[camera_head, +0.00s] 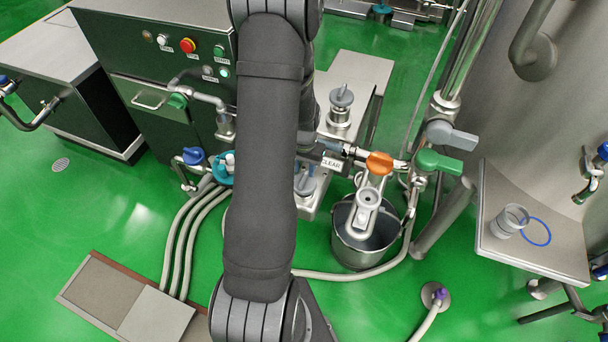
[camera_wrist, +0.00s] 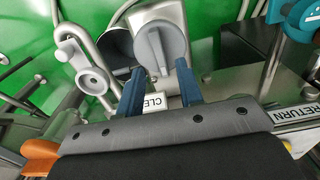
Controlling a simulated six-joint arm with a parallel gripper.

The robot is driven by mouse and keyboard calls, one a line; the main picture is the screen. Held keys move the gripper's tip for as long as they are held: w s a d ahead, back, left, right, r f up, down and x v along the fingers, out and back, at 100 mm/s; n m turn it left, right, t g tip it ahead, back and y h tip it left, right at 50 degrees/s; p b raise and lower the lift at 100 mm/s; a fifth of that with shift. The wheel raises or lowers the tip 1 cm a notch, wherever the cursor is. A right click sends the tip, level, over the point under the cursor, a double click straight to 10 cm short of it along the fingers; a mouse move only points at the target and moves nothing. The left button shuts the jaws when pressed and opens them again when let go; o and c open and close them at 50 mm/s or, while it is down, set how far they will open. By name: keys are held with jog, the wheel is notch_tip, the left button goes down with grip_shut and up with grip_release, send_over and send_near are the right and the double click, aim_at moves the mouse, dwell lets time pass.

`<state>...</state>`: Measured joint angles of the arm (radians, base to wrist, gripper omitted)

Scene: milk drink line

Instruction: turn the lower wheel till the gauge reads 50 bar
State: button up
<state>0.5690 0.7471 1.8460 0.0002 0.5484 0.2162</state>
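A grey round wheel with a raised bar across its face (camera_wrist: 160,45) is in the wrist view, just beyond my gripper (camera_wrist: 160,68). The two blue fingers are apart, their tips at the near left and near right of its rim; I cannot tell whether they touch it. In the head view a grey wheel (camera_head: 305,184) shows low beside my arm, partly hidden. A second grey wheel (camera_head: 342,96) stands on a metal cylinder farther back. My gripper is mostly hidden behind my arm in the head view. No readable gauge shows in either view.
A steel bucket (camera_head: 366,236) stands right of the lower wheel under a metal spout. An orange handle (camera_head: 379,163) and a green handle (camera_head: 438,162) are close by. A "CLEAR" label (camera_head: 331,163) sits by the pipes. A control cabinet (camera_head: 160,60) stands at left.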

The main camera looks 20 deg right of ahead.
jog(key=shift+f, duration=2.1)
grip_shut()
